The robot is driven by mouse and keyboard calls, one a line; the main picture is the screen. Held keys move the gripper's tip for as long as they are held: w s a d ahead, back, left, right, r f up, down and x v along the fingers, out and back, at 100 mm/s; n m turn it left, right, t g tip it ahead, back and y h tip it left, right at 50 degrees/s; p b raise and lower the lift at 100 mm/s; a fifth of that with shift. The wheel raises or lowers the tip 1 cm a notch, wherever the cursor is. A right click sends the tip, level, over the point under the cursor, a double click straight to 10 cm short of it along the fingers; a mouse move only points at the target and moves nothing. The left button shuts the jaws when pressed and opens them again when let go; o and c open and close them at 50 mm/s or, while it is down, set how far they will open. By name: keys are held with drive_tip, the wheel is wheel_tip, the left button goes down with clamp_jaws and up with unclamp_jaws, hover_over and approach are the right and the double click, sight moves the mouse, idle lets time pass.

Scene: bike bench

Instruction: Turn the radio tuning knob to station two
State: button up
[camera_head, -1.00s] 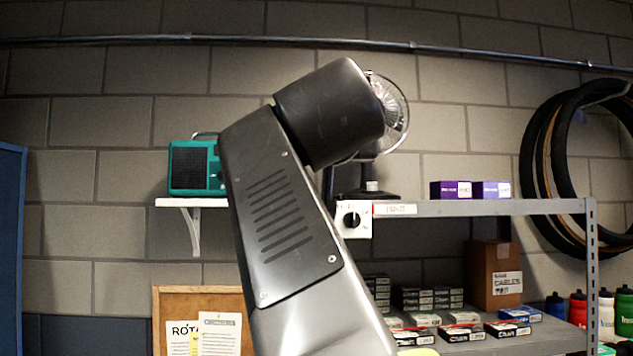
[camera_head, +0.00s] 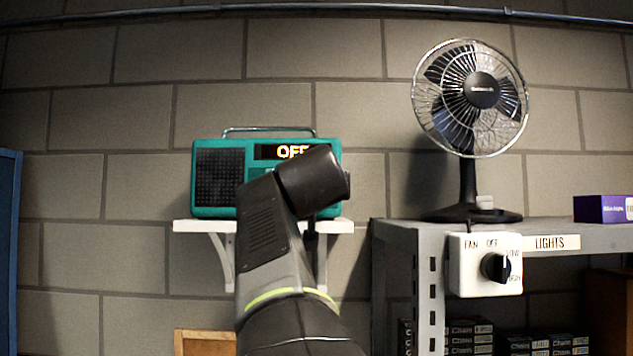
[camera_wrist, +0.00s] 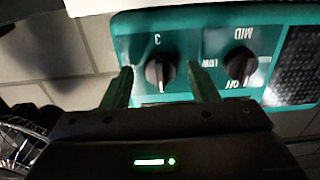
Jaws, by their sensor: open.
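The teal radio (camera_head: 218,180) sits on a small white wall shelf, its display reading OFF. My arm covers its lower right front in the head view. In the wrist view the radio (camera_wrist: 185,35) appears upside down with two black knobs. The tuning knob (camera_wrist: 160,71), with a 3 printed by it, lies between the two fingers of my gripper (camera_wrist: 160,66). The gripper is open, one finger on each side with visible gaps. The other knob (camera_wrist: 240,64), marked OFF and MID, is outside the fingers to the right. Depth between fingertips and radio face is hard to judge.
The white shelf (camera_head: 190,226) and its brackets are below the radio. A desk fan (camera_head: 470,100) stands on a grey metal shelf (camera_head: 560,233) to the right, with a white fan switch box (camera_head: 468,277) at its front edge. A purple box (camera_head: 600,208) is farther right.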

drive_tip(key=shift+w, duration=0.4)
drive_tip(key=shift+c, duration=0.4)
drive_tip(key=c, duration=0.9)
